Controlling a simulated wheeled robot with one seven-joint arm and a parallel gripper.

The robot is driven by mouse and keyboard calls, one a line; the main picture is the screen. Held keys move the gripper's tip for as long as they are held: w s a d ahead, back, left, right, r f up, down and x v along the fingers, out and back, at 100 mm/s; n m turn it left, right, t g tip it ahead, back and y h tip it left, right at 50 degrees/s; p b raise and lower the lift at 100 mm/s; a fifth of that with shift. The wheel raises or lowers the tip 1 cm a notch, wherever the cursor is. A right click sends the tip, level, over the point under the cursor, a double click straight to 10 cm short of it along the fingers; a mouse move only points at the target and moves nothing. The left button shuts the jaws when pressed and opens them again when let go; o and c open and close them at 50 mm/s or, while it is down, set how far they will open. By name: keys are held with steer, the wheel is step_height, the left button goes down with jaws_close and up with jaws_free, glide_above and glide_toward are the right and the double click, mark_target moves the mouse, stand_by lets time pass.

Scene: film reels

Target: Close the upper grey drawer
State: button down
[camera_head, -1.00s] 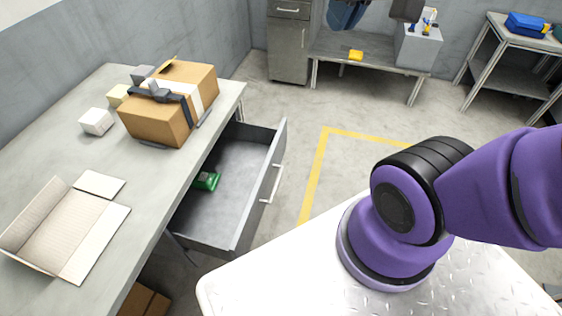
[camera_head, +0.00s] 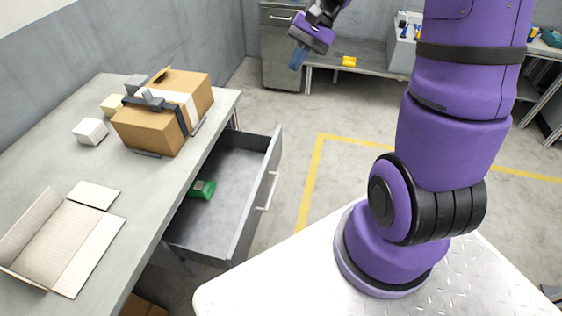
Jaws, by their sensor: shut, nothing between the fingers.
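The grey drawer (camera_head: 221,232) is pulled far out from under the left workbench. Its front faces right and carries a pale bar handle (camera_head: 267,191). A small green object (camera_head: 203,189) lies inside near the bench side; the rest of the visible drawer floor is bare. My gripper (camera_head: 297,60) is at the top middle of the view, shut and empty. It is above and beyond the drawer in the picture, apart from it. I cannot see a second drawer below this one.
The workbench (camera_head: 110,215) holds a taped cardboard box (camera_head: 150,130), small blocks (camera_head: 90,131) and an open flat carton (camera_head: 60,245). A grey cabinet (camera_head: 283,60) and a low bench (camera_head: 375,62) stand at the back. Floor right of the drawer is clear.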

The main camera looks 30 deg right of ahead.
steer(key=w+d+f+m+t+y, duration=0.1)
steer(key=w+d+f+m+y, duration=0.15)
steer(key=f, duration=0.55)
steer(key=w+d+f+m+t+y, duration=0.1)
steer(key=d+f+m+t+y, duration=0.15)
steer(key=f, duration=0.45)
steer(key=w+d+f+m+t+y, duration=0.15)
steer(key=d+f+m, duration=0.25)
steer(key=f, duration=0.4)
steer(key=m+t+h, duration=0.2)
steer(key=m+t, duration=0.7)
steer(key=m, duration=0.2)
glide_toward(275, 160)
steer(key=shift+y, duration=0.25)
steer(key=x, duration=0.7)
steer(key=shift+w+a, duration=0.15)
steer(key=shift+a, duration=0.1)
steer(key=shift+a, duration=0.1)
steer(key=x, duration=2)
steer(key=shift+w+r, duration=0.3)
steer(key=shift+w, duration=0.05)
steer(key=shift+a+r, duration=0.1)
